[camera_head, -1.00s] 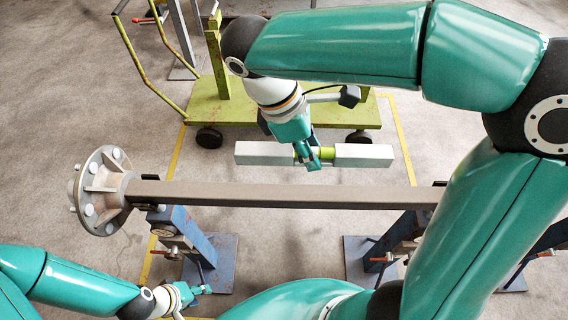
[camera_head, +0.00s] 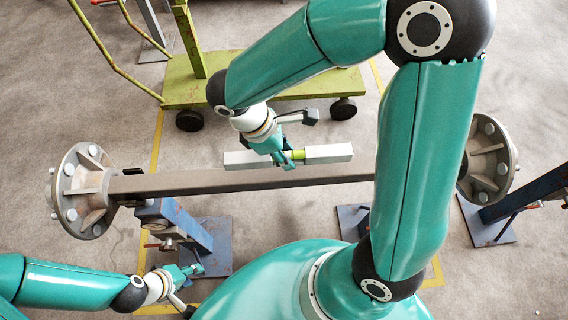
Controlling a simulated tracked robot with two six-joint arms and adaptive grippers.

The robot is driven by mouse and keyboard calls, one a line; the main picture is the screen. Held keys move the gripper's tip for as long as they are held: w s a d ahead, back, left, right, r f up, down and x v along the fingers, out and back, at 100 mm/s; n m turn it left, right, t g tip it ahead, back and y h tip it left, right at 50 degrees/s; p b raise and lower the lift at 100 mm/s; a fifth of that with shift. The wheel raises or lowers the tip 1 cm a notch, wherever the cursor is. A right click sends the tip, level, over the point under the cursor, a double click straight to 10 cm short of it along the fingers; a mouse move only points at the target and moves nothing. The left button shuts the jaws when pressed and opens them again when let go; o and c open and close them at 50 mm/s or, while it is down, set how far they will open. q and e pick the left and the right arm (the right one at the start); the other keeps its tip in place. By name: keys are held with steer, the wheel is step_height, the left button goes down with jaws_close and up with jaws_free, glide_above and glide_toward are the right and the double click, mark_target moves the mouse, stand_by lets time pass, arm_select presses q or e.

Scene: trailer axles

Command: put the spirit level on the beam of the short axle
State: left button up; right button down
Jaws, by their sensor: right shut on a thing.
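The spirit level (camera_head: 330,152) is a pale grey bar with a yellow-green middle. My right gripper (camera_head: 287,162) is shut on it near that middle and holds it lengthwise, nearly parallel to the beam. An axle with a dark brown beam (camera_head: 200,182) runs across the view, with a flanged hub at each end; my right arm hides part of its right side. The level appears along the beam's far edge; I cannot tell whether they touch. My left gripper (camera_head: 192,271) is low at the left, nearer than the beam; its jaws are too small to read.
Blue stands (camera_head: 190,225) with base plates are under the axle. The left hub (camera_head: 85,190) and right hub (camera_head: 487,160) stick out at the ends. A yellow-green trolley (camera_head: 190,85) stands behind, and yellow lines mark the floor.

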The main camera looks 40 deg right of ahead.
steer(key=shift+f, duration=2.5)
steer(key=shift+b, duration=0.3)
steer(key=shift+f, duration=0.15)
steer(key=c, duration=0.8)
jaws_free()
steer(key=shift+r, duration=0.2)
steer(key=p+v, duration=0.1)
steer(key=v, duration=1.1)
steer(key=shift+d, duration=0.1)
steer(key=shift+s, duration=0.1)
